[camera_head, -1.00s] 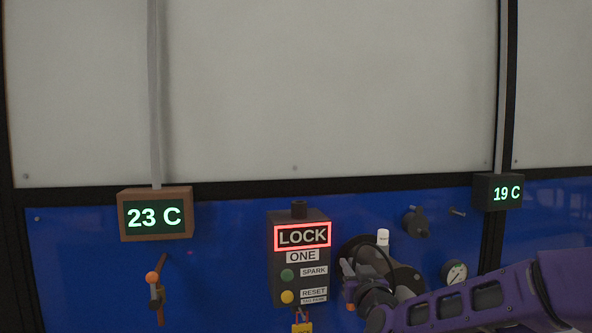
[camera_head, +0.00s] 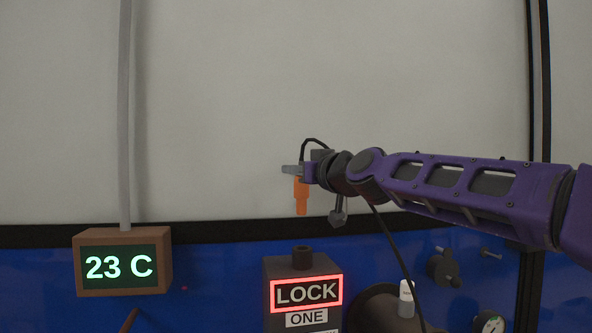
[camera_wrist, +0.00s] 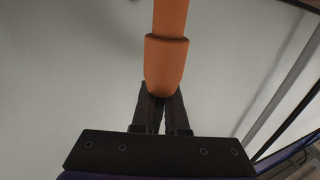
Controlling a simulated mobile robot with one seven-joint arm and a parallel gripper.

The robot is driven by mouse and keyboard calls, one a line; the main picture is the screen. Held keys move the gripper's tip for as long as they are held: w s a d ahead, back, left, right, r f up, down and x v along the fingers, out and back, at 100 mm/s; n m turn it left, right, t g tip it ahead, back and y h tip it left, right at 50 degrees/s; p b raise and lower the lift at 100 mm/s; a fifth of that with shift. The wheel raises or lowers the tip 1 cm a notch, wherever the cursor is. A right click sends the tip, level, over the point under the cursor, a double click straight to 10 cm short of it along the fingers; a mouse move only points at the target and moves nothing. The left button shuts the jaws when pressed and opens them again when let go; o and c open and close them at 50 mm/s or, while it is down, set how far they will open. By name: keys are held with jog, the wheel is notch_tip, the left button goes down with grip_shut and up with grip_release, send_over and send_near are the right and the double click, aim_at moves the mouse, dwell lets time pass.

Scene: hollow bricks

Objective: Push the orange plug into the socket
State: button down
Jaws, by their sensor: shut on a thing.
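The orange plug (camera_head: 301,198) hangs upright, narrow end down, from my gripper (camera_head: 297,171) in the head view. My gripper is shut on its upper part. In the wrist view the plug (camera_wrist: 166,60) extends away from the two dark fingers (camera_wrist: 161,104). Below the plug stands the dark box with the red-framed LOCK sign (camera_head: 305,292). A short round socket-like collar (camera_head: 302,257) rises from the top of the box. The plug's tip is above this collar, with a clear gap in the picture. The collar's opening is not clearly seen.
A brown-framed 23 C display (camera_head: 122,263) is at the left. Right of the box are a dark round part with a white-capped piece (camera_head: 406,298), a dark knob (camera_head: 443,268) and a gauge (camera_head: 488,322). A cable hangs below my arm. The pale wall panel (camera_head: 220,110) is bare.

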aim_at(295, 196)
jog(key=shift+s, duration=0.1)
jog(key=shift+s+d+b, duration=0.1)
jog(key=shift+b, duration=0.45)
notch_tip(295, 196, down, 6)
jog(key=b, duration=0.6)
jog(key=shift+r, duration=0.15)
jog(key=shift+b, duration=1.2)
dwell(1.3)
jog(key=shift+f+b, duration=0.9)
jog(key=shift+f, duration=0.3)
jog(key=shift+f, duration=1)
jog(key=c, duration=0.9)
grip_release()
jog(key=shift+o, duration=0.2)
